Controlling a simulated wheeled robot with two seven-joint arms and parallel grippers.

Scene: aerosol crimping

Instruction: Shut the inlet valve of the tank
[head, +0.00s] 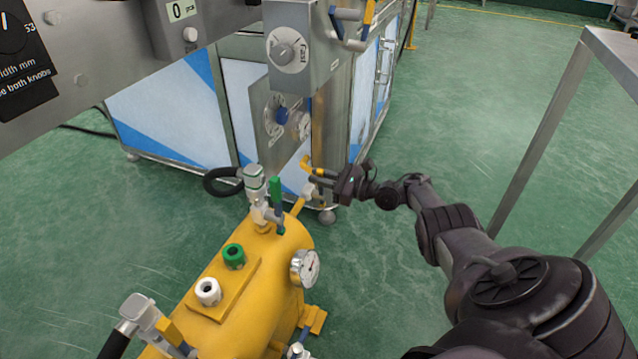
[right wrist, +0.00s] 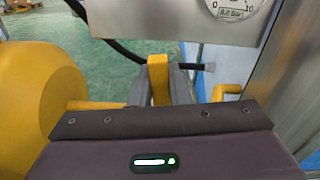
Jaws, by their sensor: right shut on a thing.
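The yellow tank (head: 262,262) lies at the bottom middle of the head view, with a round gauge on its end. A short yellow pipe leads from its far side to a small grey valve body (head: 308,191). A yellow lever (head: 306,162) is beside that valve body, at my right gripper (head: 318,177). In the right wrist view the upright yellow lever (right wrist: 158,78) is between the two fingers, and my right gripper (right wrist: 159,88) is shut on it. The fingers partly hide the valve. Whether it is the inlet valve is not marked. My left gripper is not in view.
The crimping machine's panels (head: 290,50) hang above.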

